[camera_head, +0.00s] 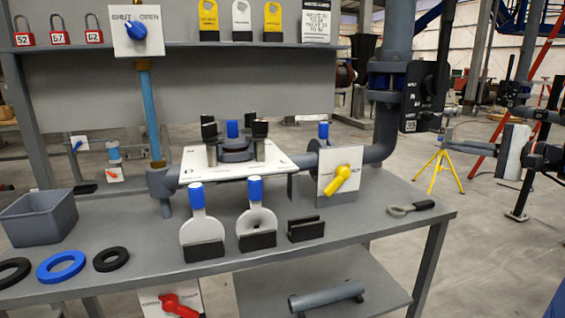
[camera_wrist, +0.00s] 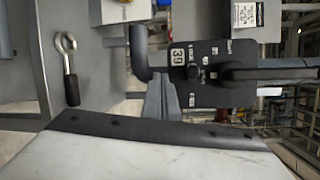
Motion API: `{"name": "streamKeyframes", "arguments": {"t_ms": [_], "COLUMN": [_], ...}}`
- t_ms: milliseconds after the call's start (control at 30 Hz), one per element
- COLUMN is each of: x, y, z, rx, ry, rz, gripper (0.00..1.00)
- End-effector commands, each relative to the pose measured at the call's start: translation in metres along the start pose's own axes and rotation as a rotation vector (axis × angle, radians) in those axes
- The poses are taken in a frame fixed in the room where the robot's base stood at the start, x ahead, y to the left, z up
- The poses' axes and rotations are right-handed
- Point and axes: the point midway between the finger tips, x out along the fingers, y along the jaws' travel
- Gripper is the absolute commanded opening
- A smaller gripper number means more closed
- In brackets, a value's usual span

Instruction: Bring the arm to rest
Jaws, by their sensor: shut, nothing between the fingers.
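My gripper (camera_head: 449,134) is at the right in the head view, beyond the bench's right end and raised above the bench top. Its grey fingers also show in the wrist view (camera_wrist: 161,98), shut with nothing held. The fingers point toward a black panel (camera_head: 412,97) marked 39, mounted by the grey pipe. The panel also shows in the wrist view (camera_wrist: 212,74), with knobs and a dark bar. I cannot tell the exact gap between fingers and panel; they look apart.
The grey bench (camera_head: 390,240) holds a spanner-like tool (camera_head: 411,208), a yellow-handled valve plate (camera_head: 340,178), two blue-topped paddles, rings and a grey bin (camera_head: 40,217). A thick grey pipe (camera_head: 387,130) rises at the bench's right. A yellow tripod (camera_head: 438,168) stands behind.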

Motion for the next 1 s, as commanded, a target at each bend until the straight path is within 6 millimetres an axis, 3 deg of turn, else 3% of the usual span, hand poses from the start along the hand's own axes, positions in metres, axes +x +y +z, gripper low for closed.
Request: {"name": "streamKeyframes", "arguments": {"t_ms": [33,200,400,700,1000], "x": [0.015,0.043,0.048,0.015,-0.040], "y": [0.015,0.076,0.149,0.246,0.317], "z": [0.025,0.096,0.167,0.241,0.272], "rx": [-0.018,-0.090,-0.218,-0.494,-0.856], "ry": [-0.025,-0.085,-0.147,-0.217,-0.263], "rz": [0.061,0.281,0.521,0.831,1.060], "gripper": [0.00,0.00,0.00,0.00,0.00]}}
